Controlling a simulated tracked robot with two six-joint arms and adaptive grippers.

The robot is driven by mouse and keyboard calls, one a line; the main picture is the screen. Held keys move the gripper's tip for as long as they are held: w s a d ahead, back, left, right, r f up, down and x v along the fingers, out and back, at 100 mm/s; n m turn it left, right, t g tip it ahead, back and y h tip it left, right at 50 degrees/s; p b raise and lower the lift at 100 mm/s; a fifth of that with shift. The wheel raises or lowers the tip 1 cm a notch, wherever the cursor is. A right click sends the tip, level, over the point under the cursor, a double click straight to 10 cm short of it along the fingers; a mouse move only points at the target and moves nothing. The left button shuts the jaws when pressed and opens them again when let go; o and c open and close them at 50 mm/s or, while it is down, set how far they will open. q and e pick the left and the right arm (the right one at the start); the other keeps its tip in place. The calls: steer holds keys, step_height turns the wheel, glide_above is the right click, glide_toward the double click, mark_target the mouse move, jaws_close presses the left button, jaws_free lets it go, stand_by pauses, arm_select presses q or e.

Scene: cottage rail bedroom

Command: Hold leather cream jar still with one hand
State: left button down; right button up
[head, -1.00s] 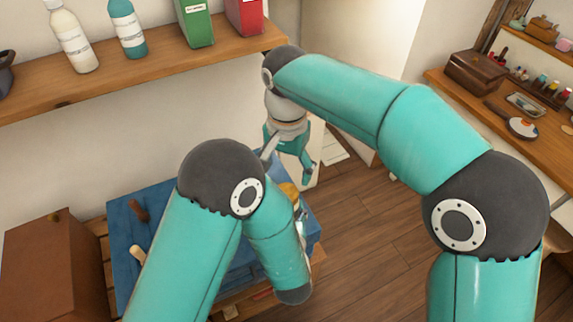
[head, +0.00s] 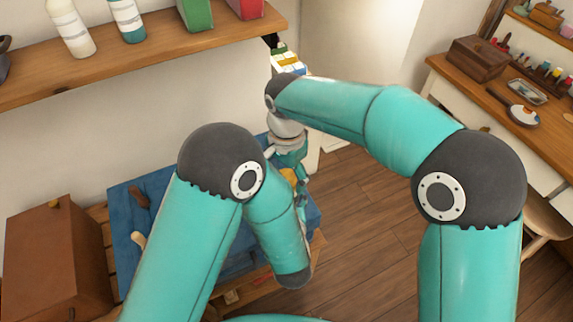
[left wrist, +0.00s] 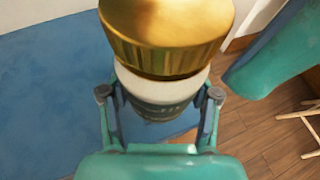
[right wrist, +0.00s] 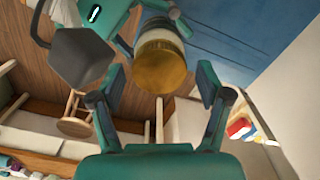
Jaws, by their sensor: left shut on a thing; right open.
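The leather cream jar has a ridged gold lid and a pale body with a dark label. In the left wrist view the jar (left wrist: 165,88) stands between the fingers of my left gripper (left wrist: 160,105), which is shut on its body below the lid. In the right wrist view the gold lid (right wrist: 160,65) faces the camera. My right gripper (right wrist: 160,85) is open, with a finger on either side of the lid and a gap around it. In the head view the gold lid (head: 289,176) shows only partly, and my arms hide most of the jar and the left gripper.
The jar is over a blue-topped surface (head: 125,220) with a brown box (head: 55,260) beside it. A shelf with bottles (head: 130,55) runs above along the wall. A wooden counter (head: 500,90) stands at right, with open floor (head: 370,220) between.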

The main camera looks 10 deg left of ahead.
steer(key=shift+f, duration=0.1)
steer(key=c, duration=1.2)
steer(key=n, duration=0.3)
steer(key=shift+n, duration=0.4)
steer(key=n, duration=1.4)
steer(key=shift+n, duration=0.4)
steer(key=n, duration=0.4)
steer(key=shift+n, duration=0.4)
steer(key=shift+r, duration=0.35)
